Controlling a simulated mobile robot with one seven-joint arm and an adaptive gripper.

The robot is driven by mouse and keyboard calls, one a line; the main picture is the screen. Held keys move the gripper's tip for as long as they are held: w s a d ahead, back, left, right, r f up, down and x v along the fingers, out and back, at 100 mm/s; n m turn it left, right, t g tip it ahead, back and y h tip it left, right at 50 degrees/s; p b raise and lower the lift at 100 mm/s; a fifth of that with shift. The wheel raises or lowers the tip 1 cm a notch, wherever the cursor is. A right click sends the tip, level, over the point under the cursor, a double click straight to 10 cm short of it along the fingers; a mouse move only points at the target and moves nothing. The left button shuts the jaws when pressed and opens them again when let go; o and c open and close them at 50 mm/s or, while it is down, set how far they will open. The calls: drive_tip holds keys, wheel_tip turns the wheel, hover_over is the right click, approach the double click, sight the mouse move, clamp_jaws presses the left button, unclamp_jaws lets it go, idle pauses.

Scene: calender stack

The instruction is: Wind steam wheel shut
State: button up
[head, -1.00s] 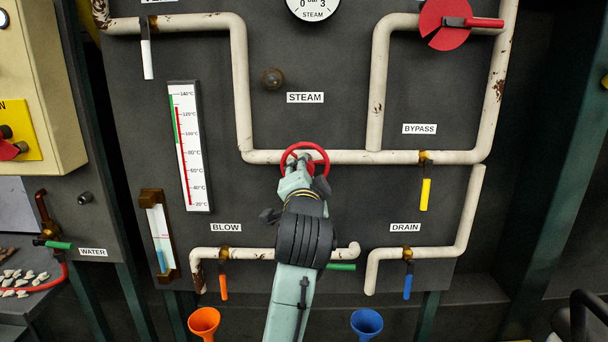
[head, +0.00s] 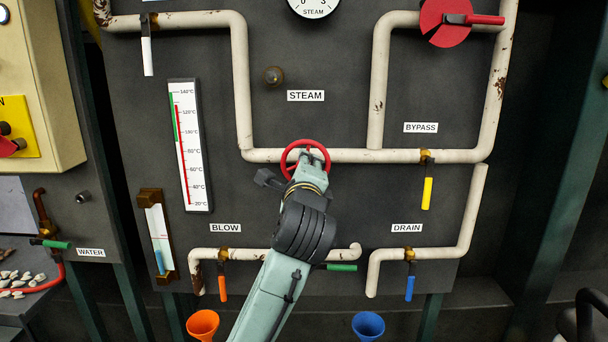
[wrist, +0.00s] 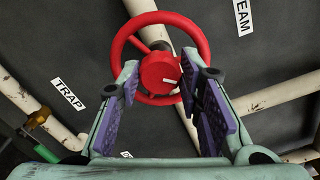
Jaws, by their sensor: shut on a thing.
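The red steam wheel (head: 318,147) sits on the pale horizontal pipe below the STEAM label, partly hidden behind my gripper in the head view. In the head view my gripper (head: 306,165) reaches the wheel from below, the arm leaning up from lower left.
A BYPASS valve with a yellow handle (head: 428,193) is to the right. Below are BLOW with an orange handle (head: 223,288), DRAIN with a blue handle (head: 409,288) and a green handle (head: 341,267) close to my arm. A thermometer (head: 190,146) stands at left.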

drive_tip(key=shift+d+m+b, duration=0.1)
drive_tip(key=shift+m+b, duration=1.15)
drive_tip(key=shift+m, duration=3.75)
drive_tip(key=o, duration=1.2)
drive_tip(key=shift+r, duration=0.1)
drive_tip(key=shift+c, duration=0.2)
drive_tip(key=s, duration=1.2)
